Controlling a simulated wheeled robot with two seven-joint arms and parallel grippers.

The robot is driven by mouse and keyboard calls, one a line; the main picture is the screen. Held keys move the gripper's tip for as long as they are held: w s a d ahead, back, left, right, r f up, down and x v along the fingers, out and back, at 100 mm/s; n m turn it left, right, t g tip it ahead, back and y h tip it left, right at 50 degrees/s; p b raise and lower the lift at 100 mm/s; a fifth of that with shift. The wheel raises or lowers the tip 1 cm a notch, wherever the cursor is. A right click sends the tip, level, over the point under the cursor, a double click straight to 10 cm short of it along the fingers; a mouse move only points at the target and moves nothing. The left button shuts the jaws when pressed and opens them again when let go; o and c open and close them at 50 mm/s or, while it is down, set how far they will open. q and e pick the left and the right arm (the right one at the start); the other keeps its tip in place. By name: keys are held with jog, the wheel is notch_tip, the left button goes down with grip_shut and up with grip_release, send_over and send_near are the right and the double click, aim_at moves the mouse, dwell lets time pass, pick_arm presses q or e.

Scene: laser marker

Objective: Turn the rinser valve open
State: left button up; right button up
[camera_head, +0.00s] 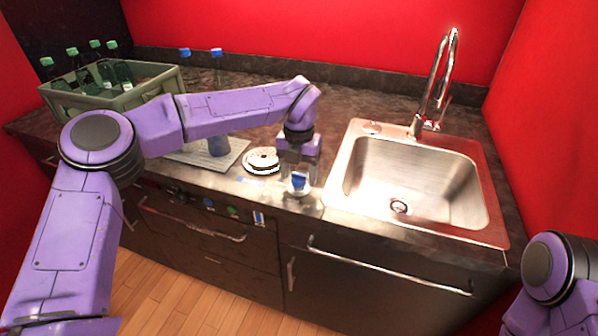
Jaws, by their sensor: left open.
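A small blue piece (298,181) on a pale base sits at the counter's front edge, left of the sink. It looks like the rinser valve, but it is too small to be sure. A round white-and-dark disc (262,160), perhaps the rinser, lies just left of it. My left gripper (298,174) points down over the blue piece, its jaws open. The fingers hide part of the piece, and I cannot tell whether they touch it. Only part of my right arm shows at the lower right; its gripper is out of view.
The steel sink (350,150) with its tall faucet (437,85) is at the right. A crate (135,97) of green-capped bottles stands at the back left. A grey tray (190,155) holds a bluish bottle (218,146). Two blue-capped bottles stand behind my left arm. Drawer handles jut out below the counter.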

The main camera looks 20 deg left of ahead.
aim_at(299, 174)
pick_arm(q)
notch_tip(299, 174, up, 10)
jog(key=shift+r+b, duration=0.25)
jog(key=shift+b, duration=0.15)
